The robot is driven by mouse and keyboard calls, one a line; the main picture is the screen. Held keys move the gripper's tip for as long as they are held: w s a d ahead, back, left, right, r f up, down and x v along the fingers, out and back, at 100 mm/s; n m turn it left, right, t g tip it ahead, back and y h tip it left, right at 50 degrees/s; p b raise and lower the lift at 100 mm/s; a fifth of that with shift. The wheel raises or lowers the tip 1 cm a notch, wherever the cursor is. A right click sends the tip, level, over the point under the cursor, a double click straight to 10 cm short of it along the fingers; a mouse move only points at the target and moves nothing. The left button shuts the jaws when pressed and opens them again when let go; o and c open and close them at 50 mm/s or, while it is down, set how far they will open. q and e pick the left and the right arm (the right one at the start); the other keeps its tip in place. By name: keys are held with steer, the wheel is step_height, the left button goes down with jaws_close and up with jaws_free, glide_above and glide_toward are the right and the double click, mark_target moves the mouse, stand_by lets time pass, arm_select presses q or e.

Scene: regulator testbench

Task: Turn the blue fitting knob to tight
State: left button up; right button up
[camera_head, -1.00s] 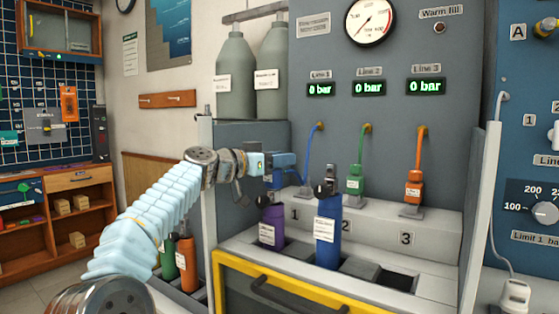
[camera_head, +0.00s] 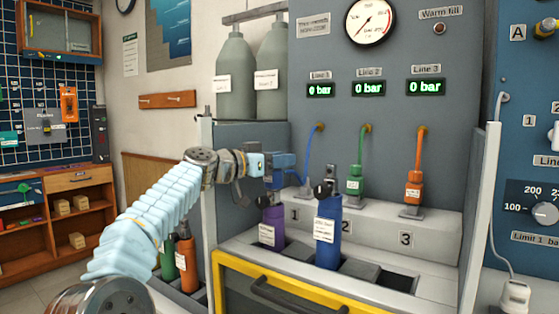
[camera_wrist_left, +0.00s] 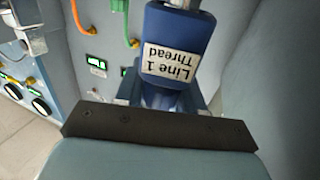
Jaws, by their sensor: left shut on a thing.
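The blue fitting (camera_wrist_left: 178,45) fills the upper middle of the left wrist view. Its white label reads "Line 1 Thread" and appears upside down. My left gripper (camera_head: 276,168) is at the end of the blue hose, by line 1 on the bench. It is shut on the blue fitting, with its fingers on either side of the fitting's lower part in the left wrist view (camera_wrist_left: 165,98). In the head view, the gripper and wrist largely hide the fitting, and its exact turn angle cannot be told. My right gripper is not in view.
A purple bottle (camera_head: 270,226) stands just below the gripper, with a blue bottle (camera_head: 327,232) to its right. A green fitting (camera_head: 355,183) and an orange fitting (camera_head: 414,188) stand further right. The three line displays, such as line 1's (camera_head: 320,90), read 0 bar.

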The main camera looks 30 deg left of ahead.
arm_select(q)
steer(key=o, duration=1)
steer(key=shift+c, duration=0.2)
steer(key=shift+s, duration=0.1)
steer(key=shift+s+a+f+b, duration=0.1)
steer(key=shift+s+a+b, duration=0.1)
steer(key=shift+s+b, duration=0.15)
steer(key=b+v, duration=0.4)
steer(key=v, duration=0.8)
steer(key=shift+s+a, duration=0.15)
steer(key=shift+s, duration=0.2)
